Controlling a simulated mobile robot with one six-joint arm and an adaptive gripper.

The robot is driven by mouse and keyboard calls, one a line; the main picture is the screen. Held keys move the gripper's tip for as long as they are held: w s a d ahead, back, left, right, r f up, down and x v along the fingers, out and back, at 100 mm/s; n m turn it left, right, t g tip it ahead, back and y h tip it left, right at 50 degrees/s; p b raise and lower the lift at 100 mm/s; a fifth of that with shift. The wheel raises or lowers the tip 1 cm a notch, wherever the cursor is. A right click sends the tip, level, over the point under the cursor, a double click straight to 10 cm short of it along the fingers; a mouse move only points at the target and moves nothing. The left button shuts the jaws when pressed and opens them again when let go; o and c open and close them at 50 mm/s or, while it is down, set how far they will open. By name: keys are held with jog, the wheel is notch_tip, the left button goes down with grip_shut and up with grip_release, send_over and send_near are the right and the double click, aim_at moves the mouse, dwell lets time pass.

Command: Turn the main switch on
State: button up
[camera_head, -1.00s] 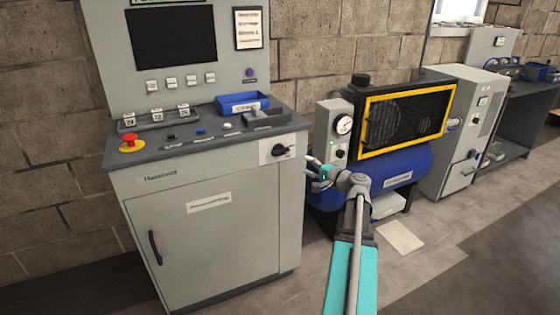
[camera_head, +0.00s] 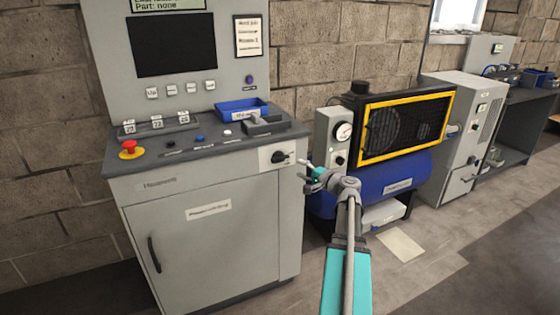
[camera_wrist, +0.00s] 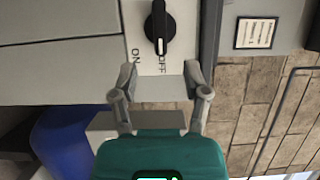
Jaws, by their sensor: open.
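The main switch (camera_head: 279,157) is a black rotary knob on a light plate at the right end of the grey cabinet's front. In the wrist view the knob (camera_wrist: 158,27) has a white line pointing at the OFF label; the ON label lies to its left. My gripper (camera_head: 304,170) is just right of the switch in the head view. In the wrist view my gripper's two fingers (camera_wrist: 158,82) are spread apart, with the switch plate beyond and between them. The fingers appear apart from the knob, and nothing is held.
The grey cabinet (camera_head: 235,240) has a red emergency button (camera_head: 130,149), small buttons and a blue tray (camera_head: 242,109) on top. A blue compressor (camera_head: 385,178) with a yellow-framed guard stands behind my arm. A paper sheet (camera_head: 400,245) lies on the floor at right.

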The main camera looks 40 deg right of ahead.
aim_at(282, 160)
jog(key=w, duration=0.3)
jog(key=w+a, duration=0.1)
jog(key=w, duration=0.6)
jog(key=shift+a, duration=0.3)
jog(key=shift+c, duration=0.3)
jog(key=shift+a, duration=0.1)
grip_shut()
